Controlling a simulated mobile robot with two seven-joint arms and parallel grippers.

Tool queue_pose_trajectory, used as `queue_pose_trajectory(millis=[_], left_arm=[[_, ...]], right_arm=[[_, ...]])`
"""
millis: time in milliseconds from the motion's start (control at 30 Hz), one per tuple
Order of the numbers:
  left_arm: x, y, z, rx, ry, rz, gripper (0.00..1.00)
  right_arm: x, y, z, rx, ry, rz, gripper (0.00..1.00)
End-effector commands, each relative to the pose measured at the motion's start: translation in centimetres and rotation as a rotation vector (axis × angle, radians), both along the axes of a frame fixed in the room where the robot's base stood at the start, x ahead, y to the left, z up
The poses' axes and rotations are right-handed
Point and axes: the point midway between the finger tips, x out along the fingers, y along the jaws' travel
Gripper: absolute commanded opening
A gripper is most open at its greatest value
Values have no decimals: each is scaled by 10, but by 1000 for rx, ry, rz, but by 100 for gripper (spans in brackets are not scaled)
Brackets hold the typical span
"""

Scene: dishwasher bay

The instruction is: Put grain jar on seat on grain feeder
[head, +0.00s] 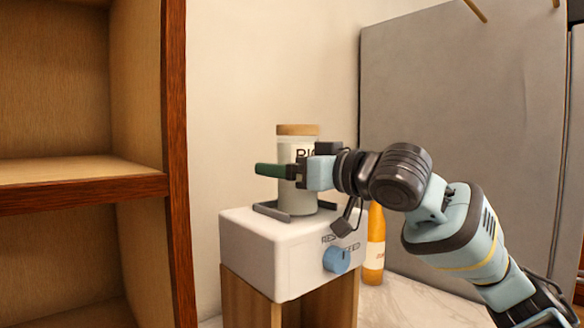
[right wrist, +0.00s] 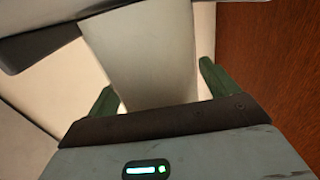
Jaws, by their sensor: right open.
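The grain jar (head: 297,200) is pale with a wooden lid and a partly hidden dark label. It stands upright on top of the white grain feeder (head: 262,252), at the dark seat frame (head: 272,212); I cannot tell if its base is fully seated. My right gripper (head: 268,170) is open around the jar, one green finger crossing in front of it. The dark seat frame (right wrist: 60,38) also shows there. My left gripper is not in view.
A blue knob (head: 337,260) is on the feeder's front. The feeder rests on a wooden stand (head: 248,295). An orange bottle (head: 375,248) stands on the counter behind my right arm. A wooden shelf unit (head: 174,120) rises at the left, and a grey panel (head: 450,90) at the right.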

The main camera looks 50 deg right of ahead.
Motion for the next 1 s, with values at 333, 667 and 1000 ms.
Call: queue_pose_trajectory(millis=[333, 667, 1000], left_arm=[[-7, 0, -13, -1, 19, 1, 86], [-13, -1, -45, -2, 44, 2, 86], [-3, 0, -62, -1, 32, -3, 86]], right_arm=[[-19, -3, -2, -2, 5, -5, 86], [-61, -3, -3, -2, 4, -2, 86], [-110, -5, 2, 1, -1, 0, 86]])
